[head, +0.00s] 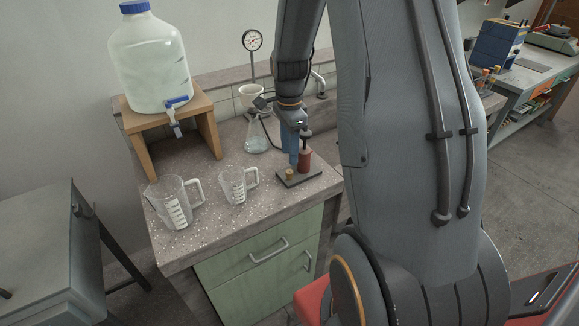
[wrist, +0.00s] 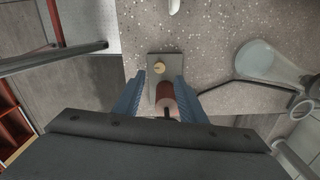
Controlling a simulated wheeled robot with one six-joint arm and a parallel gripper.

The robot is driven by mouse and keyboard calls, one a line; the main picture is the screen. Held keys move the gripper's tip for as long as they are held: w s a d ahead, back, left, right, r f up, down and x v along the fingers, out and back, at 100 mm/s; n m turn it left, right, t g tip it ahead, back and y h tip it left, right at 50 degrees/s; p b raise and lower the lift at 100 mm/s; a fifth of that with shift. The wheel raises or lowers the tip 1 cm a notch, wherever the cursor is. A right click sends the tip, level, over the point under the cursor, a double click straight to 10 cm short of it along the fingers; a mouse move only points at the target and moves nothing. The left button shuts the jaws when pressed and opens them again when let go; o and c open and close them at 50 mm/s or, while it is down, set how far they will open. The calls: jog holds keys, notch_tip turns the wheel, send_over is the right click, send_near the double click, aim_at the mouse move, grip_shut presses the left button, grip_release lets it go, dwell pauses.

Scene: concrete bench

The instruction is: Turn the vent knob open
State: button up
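A small brass knob (head: 289,174), which I take to be the vent knob, stands on a dark base plate (head: 312,177) near the bench's front right. A red cylinder (head: 304,160) with a dark rod on top stands on the same plate. In the wrist view the brass knob (wrist: 158,68) lies just beyond the fingertips and the red cylinder (wrist: 166,96) lies between the blue fingers. My gripper (head: 294,160) points down over the plate; in the wrist view (wrist: 160,80) its fingers are apart, with nothing gripped. I cannot tell whether a finger touches the cylinder.
Two beakers, a larger one (head: 174,204) and a smaller one (head: 238,186), stand left of the plate. A flask (head: 257,137) with a funnel (head: 251,97) and a gauge (head: 252,41) stand behind. A water jug (head: 150,62) sits on a wooden stand (head: 144,152). A dark hose (wrist: 245,80) runs by the flask.

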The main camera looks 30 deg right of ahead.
aim_at(289, 171)
jog(key=shift+f+p, duration=0.8)
jog(key=shift+f, duration=2.55)
jog(key=shift+c, duration=0.3)
grip_shut()
jog(key=shift+n, duration=0.3)
jog(key=n, duration=0.5)
jog(key=shift+n, duration=0.3)
jog(key=n, duration=0.5)
jog(key=shift+n, duration=0.4)
